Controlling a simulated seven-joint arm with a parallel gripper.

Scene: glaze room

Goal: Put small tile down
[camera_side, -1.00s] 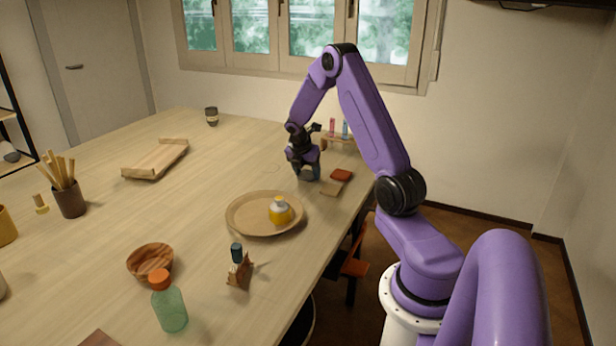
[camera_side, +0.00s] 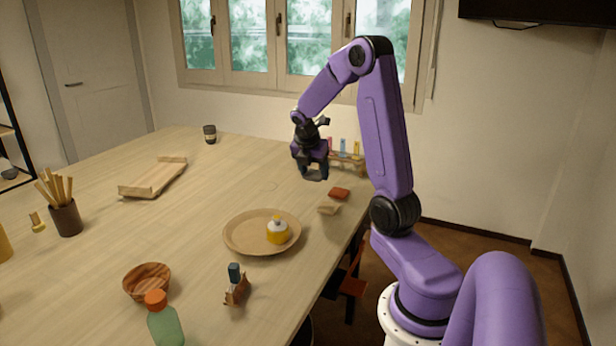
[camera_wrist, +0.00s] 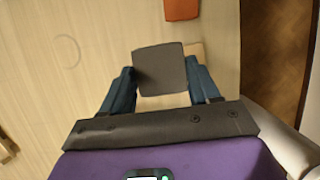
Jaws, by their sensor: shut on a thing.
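The small tile (camera_wrist: 158,70) is a dark grey square, seen face-on in the wrist view. My gripper (camera_wrist: 160,68) is shut on it, with one blue finger at each side edge. In the side view my gripper (camera_side: 314,174) points down over the far right part of the table, beyond a red tile (camera_side: 339,193) and a beige block (camera_side: 328,208). The held tile is hard to pick out there, and I cannot tell how far it is above the table.
A rack with coloured tubes (camera_side: 346,160) stands close behind my gripper, to the right. A round wooden plate (camera_side: 240,238) holds a yellow and white bottle (camera_side: 277,232). A wooden tray (camera_side: 153,178) lies at left. The table (camera_side: 225,180) between tray and gripper is clear.

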